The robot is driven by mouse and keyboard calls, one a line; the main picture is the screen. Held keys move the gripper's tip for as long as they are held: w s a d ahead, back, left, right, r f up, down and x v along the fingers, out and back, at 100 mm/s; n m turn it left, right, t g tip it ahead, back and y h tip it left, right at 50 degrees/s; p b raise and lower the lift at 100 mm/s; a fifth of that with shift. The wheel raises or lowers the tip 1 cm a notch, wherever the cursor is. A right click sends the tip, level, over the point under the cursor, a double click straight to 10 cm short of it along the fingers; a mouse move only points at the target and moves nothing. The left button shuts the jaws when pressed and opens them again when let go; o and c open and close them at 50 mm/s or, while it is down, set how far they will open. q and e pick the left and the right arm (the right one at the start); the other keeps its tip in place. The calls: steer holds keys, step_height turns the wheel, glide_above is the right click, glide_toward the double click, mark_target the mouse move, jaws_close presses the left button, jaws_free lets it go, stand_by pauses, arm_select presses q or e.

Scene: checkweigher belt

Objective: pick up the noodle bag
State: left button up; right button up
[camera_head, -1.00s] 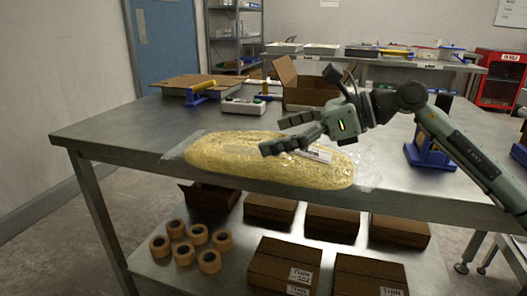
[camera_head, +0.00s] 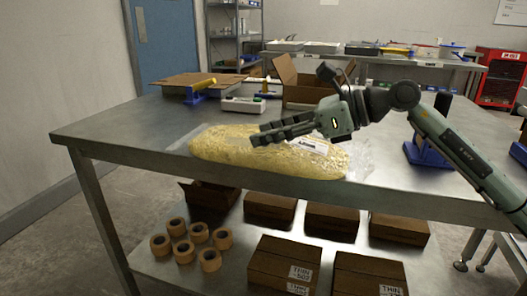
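The noodle bag (camera_head: 235,152) is a long clear plastic bag of yellow noodles with a white label on top. It lies along the front edge of the steel table in the camera_head view. My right gripper (camera_head: 258,134) comes in from the right, with its dark fingers pointing left over the middle of the bag. The fingers look close together, one just above the other. They cover part of the bag's top, and I cannot tell whether they touch or pinch it. My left gripper is not in view.
A blue stand (camera_head: 426,155) is at the right. Tape rolls (camera_head: 210,260) and brown boxes (camera_head: 285,262) sit on the lower shelf.

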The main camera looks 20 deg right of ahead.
steer(key=shift+f, duration=0.5)
jaws_close()
steer(key=shift+d+r, duration=0.1)
steer(key=shift+r, duration=0.05)
steer(key=shift+r, duration=0.1)
